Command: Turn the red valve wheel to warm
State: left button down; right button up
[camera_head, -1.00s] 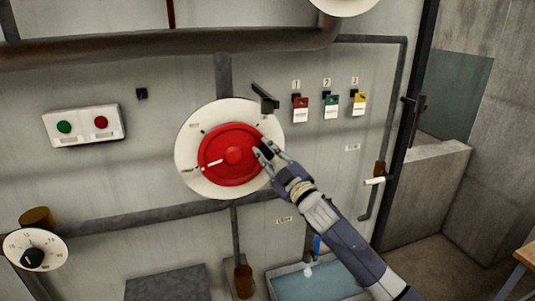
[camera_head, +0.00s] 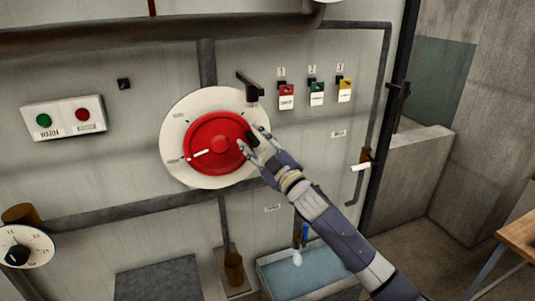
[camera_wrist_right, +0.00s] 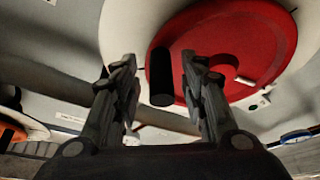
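The red valve wheel (camera_head: 206,130) sits on a round white plate (camera_head: 180,112) on the wall. A white pointer mark (camera_head: 200,154) on it points left and slightly down, towards a small label (camera_head: 173,160) on the plate. A black handle (camera_wrist_right: 161,78) stands out from the wheel's right side. My right gripper (camera_head: 251,137) is at that side of the wheel. In the right wrist view its fingers are open, one on each side of the black handle, with gaps showing. My left gripper is not in view.
A box (camera_head: 62,103) with green and red buttons, marked WARM, is at left. A black lever (camera_head: 250,86) projects just above the wheel. Several coloured tags (camera_head: 317,93) hang to the right. A dial (camera_head: 27,247) is at lower left, a basin (camera_head: 300,272) below.

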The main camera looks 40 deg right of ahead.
jog(key=v, duration=1.1)
jog(key=shift+s, duration=0.2)
jog(key=shift+d, duration=0.1)
